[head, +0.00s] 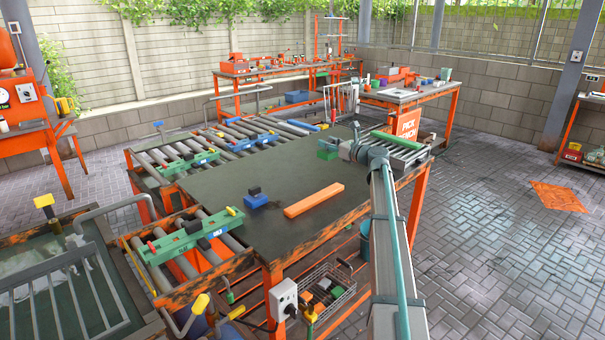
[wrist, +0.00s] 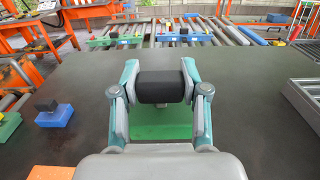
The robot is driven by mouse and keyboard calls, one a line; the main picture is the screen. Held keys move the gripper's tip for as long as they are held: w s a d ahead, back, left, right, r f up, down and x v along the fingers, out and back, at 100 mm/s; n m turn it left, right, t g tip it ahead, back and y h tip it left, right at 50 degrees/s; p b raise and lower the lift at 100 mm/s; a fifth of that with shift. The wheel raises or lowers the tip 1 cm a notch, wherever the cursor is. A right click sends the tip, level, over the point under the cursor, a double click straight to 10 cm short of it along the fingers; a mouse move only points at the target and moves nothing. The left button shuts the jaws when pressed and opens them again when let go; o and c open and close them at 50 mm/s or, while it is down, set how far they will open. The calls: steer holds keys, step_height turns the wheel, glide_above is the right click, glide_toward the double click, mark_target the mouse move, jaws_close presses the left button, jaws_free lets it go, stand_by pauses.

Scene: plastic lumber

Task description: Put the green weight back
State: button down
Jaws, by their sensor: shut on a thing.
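The green weight (head: 327,153) is at my gripper (head: 340,149), over the far right part of the dark table. In the wrist view my gripper (wrist: 160,88) is shut on the weight's black round handle (wrist: 160,86), one finger on each side. The weight's green base (wrist: 160,131) shows below the handle, partly hidden by my gripper. I cannot tell whether the base touches the table or hangs just above it.
A blue weight (head: 256,202) with a dark handle stands on the dark table (head: 225,187). An orange plank (head: 313,200) lies beside it. Roller conveyors with green clamp bars (head: 190,236) flank the table's left side. A short roller section (head: 404,149) is at the right.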

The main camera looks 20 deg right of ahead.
steer(key=shift+w, duration=0.45)
steer(key=w+f, duration=0.4)
steer(key=w+d+f, duration=0.1)
steer(key=w+f, duration=0.3)
steer(key=w+d+f, duration=0.1)
steer(key=w+f, duration=0.3)
steer(key=w, duration=0.1)
steer(key=shift+d+p, duration=0.25)
steer(key=shift+p, duration=0.05)
steer(key=shift+f, duration=0.4)
steer(key=shift+f, duration=0.1)
steer(key=c, duration=0.6)
jaws_free()
